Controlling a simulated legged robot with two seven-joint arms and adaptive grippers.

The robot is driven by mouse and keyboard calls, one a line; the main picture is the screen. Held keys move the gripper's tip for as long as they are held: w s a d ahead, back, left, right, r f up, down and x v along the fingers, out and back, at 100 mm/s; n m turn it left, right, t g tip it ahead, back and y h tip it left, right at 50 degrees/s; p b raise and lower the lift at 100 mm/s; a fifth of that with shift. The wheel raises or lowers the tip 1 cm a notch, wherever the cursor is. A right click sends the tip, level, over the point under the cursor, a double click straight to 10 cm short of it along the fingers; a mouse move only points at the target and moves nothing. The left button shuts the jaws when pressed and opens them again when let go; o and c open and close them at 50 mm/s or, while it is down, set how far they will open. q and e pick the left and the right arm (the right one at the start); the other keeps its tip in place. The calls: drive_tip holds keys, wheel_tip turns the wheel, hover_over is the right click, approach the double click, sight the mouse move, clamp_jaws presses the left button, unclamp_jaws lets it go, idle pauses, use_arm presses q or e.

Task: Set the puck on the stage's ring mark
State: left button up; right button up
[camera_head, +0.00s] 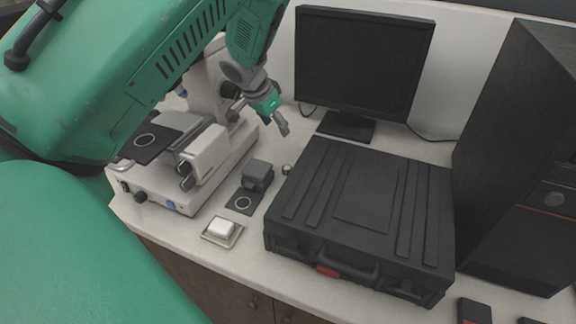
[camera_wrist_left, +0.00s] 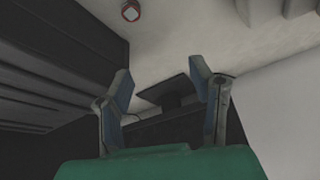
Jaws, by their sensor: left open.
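A small round puck (camera_head: 286,169) lies on the bench just left of the black case. The left wrist view shows a small round thing with a pale face and reddish side (camera_wrist_left: 130,12), apparently the same puck. The microscope's black stage (camera_head: 162,145) bears a white ring mark (camera_head: 145,140), with nothing on it. My left gripper (camera_head: 258,123) points down above the bench, behind the puck and right of the stage. Its fingers are apart and empty, also in the left wrist view (camera_wrist_left: 160,67). My right gripper is not in view.
A small dark press (camera_head: 257,173) has a plate with another white ring (camera_head: 243,202). The black case (camera_head: 360,205) fills the middle. A monitor (camera_head: 364,60) and a black tower (camera_head: 520,150) stand beyond.

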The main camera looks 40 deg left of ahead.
use_arm(q)
drive_tip(key=s+d+m+g, duration=0.1)
drive_tip(key=s+d+m, duration=0.1)
drive_tip(key=s, duration=0.1)
hover_over(286, 168)
drive_tip(key=s, duration=0.1)
drive_tip(key=shift+g+h, duration=0.4)
drive_tip(key=f, duration=0.6)
drive_tip(key=a+f, duration=0.1)
drive_tip(key=f, duration=0.2)
drive_tip(key=shift+s+b, duration=0.2)
drive_tip(key=shift+b, duration=0.15)
drive_tip(key=shift+d+x, duration=0.15)
drive_tip(key=shift+x, duration=1.15)
drive_tip(key=shift+d+x, duration=0.1)
drive_tip(key=shift+x, duration=1.25)
drive_tip(key=shift+w+r, duration=0.1)
drive_tip(key=c, duration=1.1)
drive_tip(key=shift+r, duration=0.1)
wheel_tip(286, 168, up, 28)
drive_tip(key=p, duration=0.2)
